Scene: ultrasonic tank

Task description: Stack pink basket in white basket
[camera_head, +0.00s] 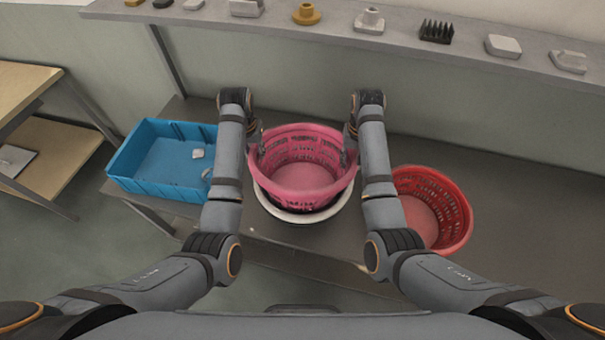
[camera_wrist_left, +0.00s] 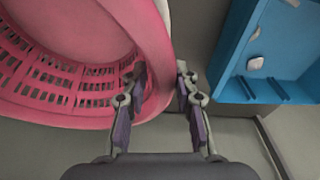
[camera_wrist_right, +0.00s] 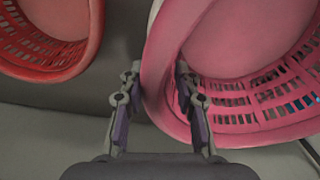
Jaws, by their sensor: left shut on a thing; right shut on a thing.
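The pink basket (camera_head: 304,176) is upright over the white basket (camera_head: 291,215), whose rim shows below and around its front. How deep the pink basket sits in it is hidden. My left gripper (camera_head: 258,148) is shut on the pink basket's left rim; in the left wrist view its fingers (camera_wrist_left: 160,95) straddle the pink rim (camera_wrist_left: 152,60). My right gripper (camera_head: 348,150) is shut on the right rim; in the right wrist view its fingers (camera_wrist_right: 160,95) straddle the pink rim (camera_wrist_right: 158,65). A strip of the white basket (camera_wrist_right: 154,12) shows there beside the pink wall.
A blue bin (camera_head: 125,170) with small pale pieces stands to the left. A red basket (camera_head: 462,205) stands close to my right arm. A shelf (camera_head: 330,32) with several small parts runs along the back. The table (camera_head: 530,240) is clear at the right.

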